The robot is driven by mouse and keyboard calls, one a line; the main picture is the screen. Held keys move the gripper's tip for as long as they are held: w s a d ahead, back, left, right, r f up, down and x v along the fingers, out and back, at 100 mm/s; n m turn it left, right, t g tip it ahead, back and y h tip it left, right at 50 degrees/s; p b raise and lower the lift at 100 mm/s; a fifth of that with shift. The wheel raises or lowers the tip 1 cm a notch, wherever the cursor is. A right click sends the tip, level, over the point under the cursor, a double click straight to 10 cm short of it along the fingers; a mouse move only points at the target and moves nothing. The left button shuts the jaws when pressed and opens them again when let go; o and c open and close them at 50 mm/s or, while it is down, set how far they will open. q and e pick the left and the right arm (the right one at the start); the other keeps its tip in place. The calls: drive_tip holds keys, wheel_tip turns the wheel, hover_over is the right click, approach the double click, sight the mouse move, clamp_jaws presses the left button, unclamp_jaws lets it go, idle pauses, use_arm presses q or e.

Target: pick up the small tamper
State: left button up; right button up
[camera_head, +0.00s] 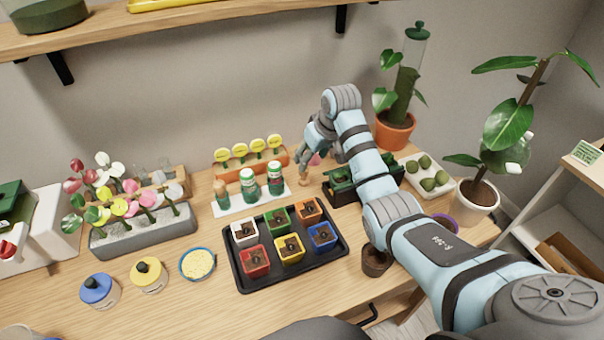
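A small tan wooden piece (304,177), which looks like the small tamper, shows directly below my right gripper, just right of the white tray. My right gripper (304,163) points down over it from the right, with its fingertips at or very near its top. The fingers are small and partly hidden by my wrist, so I cannot tell whether they are closed on it. Another wooden-topped piece (222,194) stands at the left end of the white tray (236,207), beside green-and-white bottles (249,187). My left gripper is not in view.
A black tray (243,281) with several coloured pots stands in the middle. A yellow-label rack (264,162) is behind the white tray. A dark planter (340,194) and a potted plant (395,132) stand near my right arm. A brown pot (376,262) is beneath it.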

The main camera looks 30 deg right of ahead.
sight(304, 176)
drive_tip(key=b+x, duration=0.1)
drive_tip(key=x, duration=0.3)
drive_tip(key=b+x, duration=0.1)
drive_tip(key=x, duration=0.4)
drive_tip(key=shift+a+f, duration=0.15)
drive_tip(key=shift+a, duration=0.05)
drive_tip(key=shift+c, duration=1)
drive_tip(key=c, duration=1)
